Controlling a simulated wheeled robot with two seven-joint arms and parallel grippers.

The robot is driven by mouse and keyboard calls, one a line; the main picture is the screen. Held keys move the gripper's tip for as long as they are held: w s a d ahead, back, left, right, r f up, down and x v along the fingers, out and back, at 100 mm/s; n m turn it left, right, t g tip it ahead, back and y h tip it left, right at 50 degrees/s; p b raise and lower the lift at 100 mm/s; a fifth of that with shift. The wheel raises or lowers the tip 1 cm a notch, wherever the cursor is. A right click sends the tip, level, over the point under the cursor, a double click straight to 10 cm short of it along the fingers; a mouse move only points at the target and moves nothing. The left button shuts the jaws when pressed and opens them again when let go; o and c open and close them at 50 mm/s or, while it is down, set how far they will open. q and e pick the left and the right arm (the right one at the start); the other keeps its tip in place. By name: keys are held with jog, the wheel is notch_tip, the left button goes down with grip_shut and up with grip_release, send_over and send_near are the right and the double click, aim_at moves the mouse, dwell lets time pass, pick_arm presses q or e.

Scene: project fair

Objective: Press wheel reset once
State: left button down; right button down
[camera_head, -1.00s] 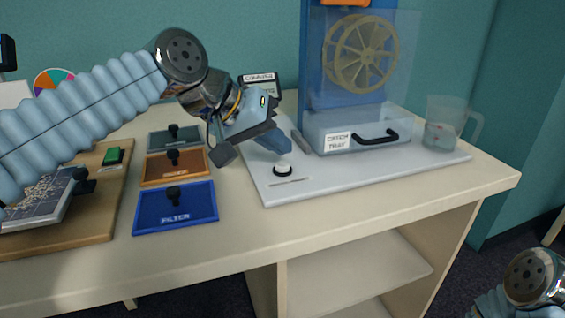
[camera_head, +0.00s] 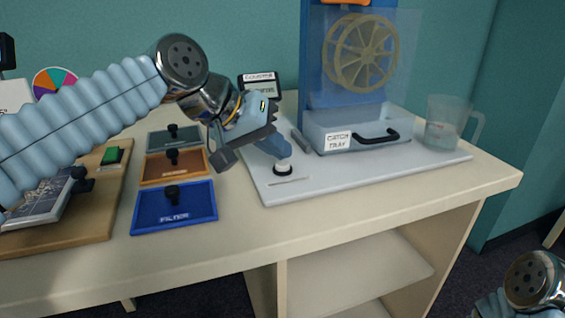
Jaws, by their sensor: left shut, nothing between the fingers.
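The reset button (camera_head: 283,170), a small white cap in a black ring, sits on the front left of the grey base board (camera_head: 350,174). My left gripper (camera_head: 282,156) is shut and points down at the button, its fingertips at or just above the white cap. I cannot tell whether they touch it. The yellowish spoked wheel (camera_head: 361,52) stands behind a clear panel on a blue upright. Of my right arm only a wrist part shows at the lower right; its gripper is out of view.
A clear catch tray (camera_head: 391,128) with a black handle and a clear jug (camera_head: 442,125) stand to the right on the board. Blue (camera_head: 175,212), orange (camera_head: 171,178) and grey-green panels with black knobs lie to the left. A counter display (camera_head: 262,83) stands behind my left gripper.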

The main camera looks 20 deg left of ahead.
aim_at(277, 164)
pick_arm(q)
jog(key=shift+f+b, duration=0.3)
jog(key=shift+f, duration=0.1)
jog(key=shift+r, duration=0.1)
dwell(0.4)
jog(key=shift+r+p, duration=0.8)
jog(key=shift+p, duration=0.05)
jog(key=shift+r, duration=0.15)
notch_tip(277, 164, up, 2)
jog(key=shift+r+p, duration=0.2)
jog(key=shift+p, duration=1)
jog(key=shift+r+p, duration=0.6)
jog(key=shift+r, duration=0.6)
